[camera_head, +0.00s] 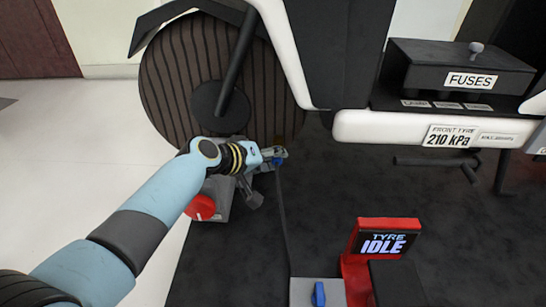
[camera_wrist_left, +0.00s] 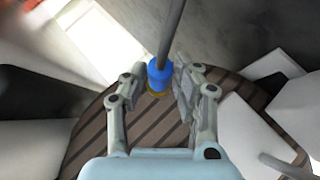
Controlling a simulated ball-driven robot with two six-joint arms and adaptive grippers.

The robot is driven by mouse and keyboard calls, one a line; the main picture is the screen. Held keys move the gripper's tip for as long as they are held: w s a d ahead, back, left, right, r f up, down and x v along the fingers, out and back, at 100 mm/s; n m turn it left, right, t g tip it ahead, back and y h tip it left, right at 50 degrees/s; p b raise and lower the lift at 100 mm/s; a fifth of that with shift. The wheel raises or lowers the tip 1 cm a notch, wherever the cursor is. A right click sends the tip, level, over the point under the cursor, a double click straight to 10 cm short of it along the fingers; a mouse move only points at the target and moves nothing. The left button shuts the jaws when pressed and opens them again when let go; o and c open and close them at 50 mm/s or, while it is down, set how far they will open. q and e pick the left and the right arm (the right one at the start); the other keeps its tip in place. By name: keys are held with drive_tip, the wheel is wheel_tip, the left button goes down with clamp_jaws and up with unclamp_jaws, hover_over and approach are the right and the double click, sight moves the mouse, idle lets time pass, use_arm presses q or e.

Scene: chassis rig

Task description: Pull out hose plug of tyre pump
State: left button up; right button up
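The blue hose plug (camera_wrist_left: 158,75) sits at the end of a thin dark hose (camera_wrist_left: 170,30), with a yellowish ring just under it. In the head view the plug (camera_head: 277,162) is small beside the striped wheel (camera_head: 190,75), and the hose (camera_head: 282,215) runs down towards the tyre pump. The red pump (camera_head: 357,268) has a screen reading "TYRE IDLE". My left gripper (camera_wrist_left: 152,82) is open with its fingers on either side of the plug. The right finger is close to the plug; a gap shows on the left. My right gripper is out of view.
A grey box (camera_head: 303,292) with a blue handle stands left of the pump. A red round part (camera_head: 201,207) is low beside the wheel, under my left arm. A white body panel (camera_head: 385,126) and a black fuse box (camera_head: 455,68) are at right.

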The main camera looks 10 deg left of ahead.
use_arm(q)
clamp_jaws()
drive_tip(key=shift+s, duration=0.15)
drive_tip(key=s, duration=0.3)
drive_tip(key=s+d+p, duration=0.1)
drive_tip(key=shift+s+f, duration=0.3)
drive_tip(key=shift+f, duration=0.05)
drive_tip(key=shift+s, duration=0.1)
idle(0.5)
drive_tip(key=shift+s+d+f, duration=0.1)
drive_tip(key=shift+s+d, duration=0.05)
drive_tip(key=shift+s, duration=0.65)
drive_tip(key=shift+s+d+f, duration=0.15)
drive_tip(key=shift+s+d, duration=0.05)
drive_tip(key=shift+s, duration=0.55)
drive_tip(key=shift+s+d+f, duration=0.1)
drive_tip(key=shift+s+d, duration=0.05)
drive_tip(key=shift+s, duration=0.65)
